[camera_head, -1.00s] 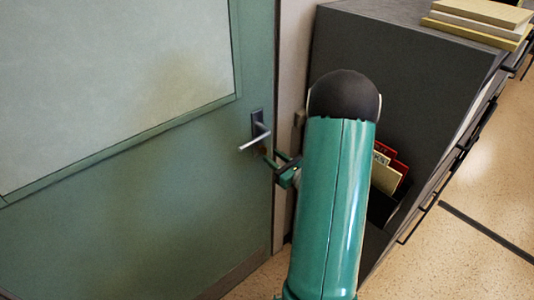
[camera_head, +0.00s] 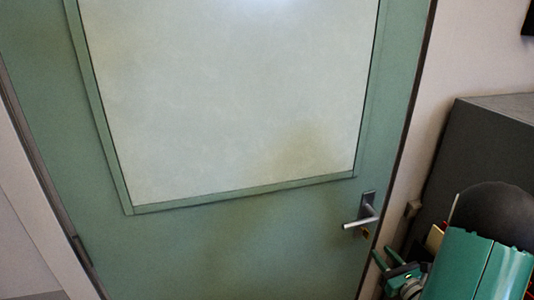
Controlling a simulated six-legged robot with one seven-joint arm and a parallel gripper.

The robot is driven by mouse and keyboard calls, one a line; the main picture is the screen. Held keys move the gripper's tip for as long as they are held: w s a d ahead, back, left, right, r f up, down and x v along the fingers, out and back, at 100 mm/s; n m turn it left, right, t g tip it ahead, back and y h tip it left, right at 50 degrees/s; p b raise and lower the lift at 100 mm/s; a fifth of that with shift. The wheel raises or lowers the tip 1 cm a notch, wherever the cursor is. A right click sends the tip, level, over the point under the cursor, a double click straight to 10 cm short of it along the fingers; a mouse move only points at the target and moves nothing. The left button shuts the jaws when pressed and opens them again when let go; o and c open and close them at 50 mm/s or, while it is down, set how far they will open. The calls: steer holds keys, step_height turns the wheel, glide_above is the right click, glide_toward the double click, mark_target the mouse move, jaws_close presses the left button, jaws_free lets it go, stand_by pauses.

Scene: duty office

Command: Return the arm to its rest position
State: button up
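My arm (camera_head: 478,262), green with a black rounded joint, stands at the lower right of the head view. My gripper (camera_head: 388,262) shows to the left of the arm, its two green fingers pointing up and left with a gap between them. Nothing shows between the fingers. The gripper is below and just right of the door's silver lever handle (camera_head: 361,219) and looks apart from it. The arm hides part of the gripper's base.
A green door (camera_head: 225,245) with a large pale panel (camera_head: 230,100) fills most of the view and looks closed. A dark grey cabinet (camera_head: 490,140) stands at the right, behind my arm.

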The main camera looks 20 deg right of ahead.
steer(key=w+a+r+n+g+y, duration=0.1)
steer(key=a+r+n+g+y, duration=0.1)
steer(key=a+r+n+y, duration=0.45)
steer(key=w+a+r+n+g+y, duration=0.1)
steer(key=w+a+n+g+y, duration=0.2)
steer(key=a, duration=0.7)
steer(key=s+a+r+n+g, duration=0.3)
steer(key=s+a+n+g, duration=0.3)
steer(key=a+n, duration=0.4)
steer(key=s+a+r+n+h, duration=0.2)
steer(key=s+r+n+h, duration=0.1)
steer(key=s+n+h, duration=0.2)
steer(key=s+a+r+n+g+h, duration=0.1)
steer(key=s+r+n+h, duration=0.3)
steer(key=n, duration=0.6)
steer(key=shift+s+a+r+h, duration=0.2)
steer(key=shift+s+a+h, duration=0.35)
steer(key=shift+s+a, duration=0.3)
steer(key=shift+o, duration=0.7)
steer(key=shift+n, duration=0.25)
